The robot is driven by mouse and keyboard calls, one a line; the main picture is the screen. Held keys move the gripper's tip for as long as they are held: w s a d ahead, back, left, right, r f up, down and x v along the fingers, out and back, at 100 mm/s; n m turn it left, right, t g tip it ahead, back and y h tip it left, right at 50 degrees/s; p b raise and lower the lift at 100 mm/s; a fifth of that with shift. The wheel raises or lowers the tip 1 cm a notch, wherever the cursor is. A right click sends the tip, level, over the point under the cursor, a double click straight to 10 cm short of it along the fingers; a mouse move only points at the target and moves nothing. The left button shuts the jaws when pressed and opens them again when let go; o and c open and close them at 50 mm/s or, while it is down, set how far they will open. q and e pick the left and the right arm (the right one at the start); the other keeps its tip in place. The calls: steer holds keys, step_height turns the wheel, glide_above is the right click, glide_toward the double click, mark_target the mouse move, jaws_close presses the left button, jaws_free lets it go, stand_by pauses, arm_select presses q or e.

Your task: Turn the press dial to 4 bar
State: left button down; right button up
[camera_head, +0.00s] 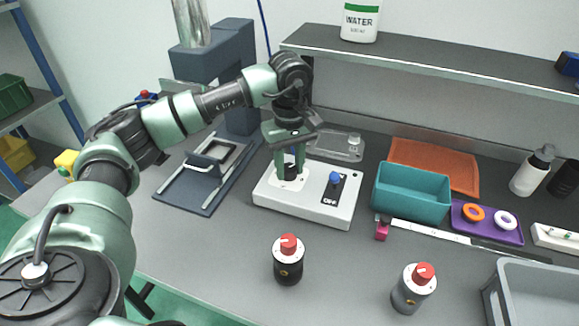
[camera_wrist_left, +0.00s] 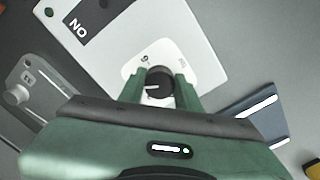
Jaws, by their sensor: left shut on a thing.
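The press dial is a black round knob (camera_head: 291,173) on a white scale plate on top of a white box (camera_head: 312,205). In the left wrist view the dial (camera_wrist_left: 159,84) shows a white pointer mark towards the picture's left. A few printed marks show on the plate, but I cannot read the setting. My left gripper (camera_head: 289,166) points down from above, shut on the dial, with its green fingers (camera_wrist_left: 160,88) on either side of it. The fingers hide part of the scale. My right gripper is not in view.
A blue knob (camera_head: 336,178) sits on a dark panel on the same box. A dark blue press (camera_head: 210,70) stands behind left. Two red-topped cylinders (camera_head: 288,262) (camera_head: 413,290) stand in front. A teal bin (camera_head: 411,192) is to the right. The front left bench is clear.

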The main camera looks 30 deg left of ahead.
mark_target(290, 169)
arm_select(q)
steer(key=shift+d+f, duration=0.1)
steer(key=c, duration=1)
jaws_free()
step_height(290, 169, up, 8)
steer(key=shift+f+b, duration=0.1)
steer(key=shift+b, duration=0.35)
